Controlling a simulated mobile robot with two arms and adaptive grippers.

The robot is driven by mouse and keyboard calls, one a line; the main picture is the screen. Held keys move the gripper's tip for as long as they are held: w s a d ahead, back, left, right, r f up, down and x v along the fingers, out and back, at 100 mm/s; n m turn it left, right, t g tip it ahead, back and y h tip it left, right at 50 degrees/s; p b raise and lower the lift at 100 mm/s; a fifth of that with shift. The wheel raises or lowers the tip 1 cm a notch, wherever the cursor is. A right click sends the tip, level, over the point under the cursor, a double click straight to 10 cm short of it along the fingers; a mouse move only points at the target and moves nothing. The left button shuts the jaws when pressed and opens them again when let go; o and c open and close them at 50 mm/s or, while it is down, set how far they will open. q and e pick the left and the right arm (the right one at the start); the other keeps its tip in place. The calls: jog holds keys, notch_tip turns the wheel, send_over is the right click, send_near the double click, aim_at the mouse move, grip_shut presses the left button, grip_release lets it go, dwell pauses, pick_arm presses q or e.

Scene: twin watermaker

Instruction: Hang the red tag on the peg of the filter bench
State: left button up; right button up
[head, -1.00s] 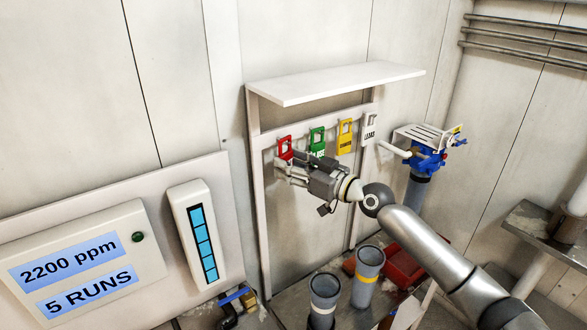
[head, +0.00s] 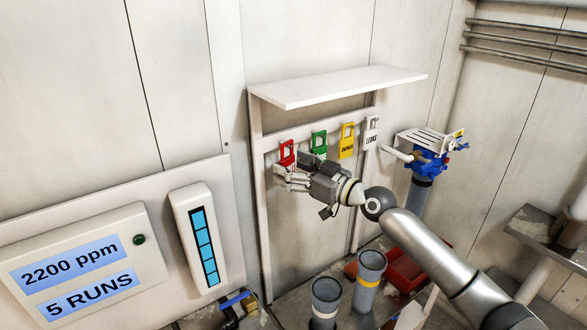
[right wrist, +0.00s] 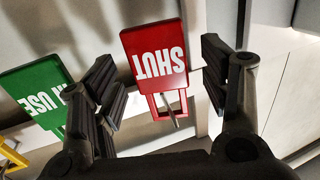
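The red tag (head: 287,153) hangs at the left end of a row of tags on the white rack. In the right wrist view the red tag (right wrist: 155,57) reads SHUT upside down, and a thin peg (right wrist: 172,113) passes through its slot. My right gripper (head: 284,178) is at the red tag in the head view, partly covering its lower end. In the right wrist view its two dark fingers (right wrist: 163,85) are apart, one on each side of the tag, with gaps visible. My left gripper is not in view. I cannot tell which part is the filter bench's peg.
Green (head: 318,142), yellow (head: 347,141) and white (head: 371,132) tags hang to the right of the red one. A shelf (head: 340,86) juts out above them. A blue device (head: 428,162) stands at right, and grey cylinders (head: 369,280) stand below my arm.

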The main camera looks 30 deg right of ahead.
jog(key=v, duration=1.2)
dwell(0.5)
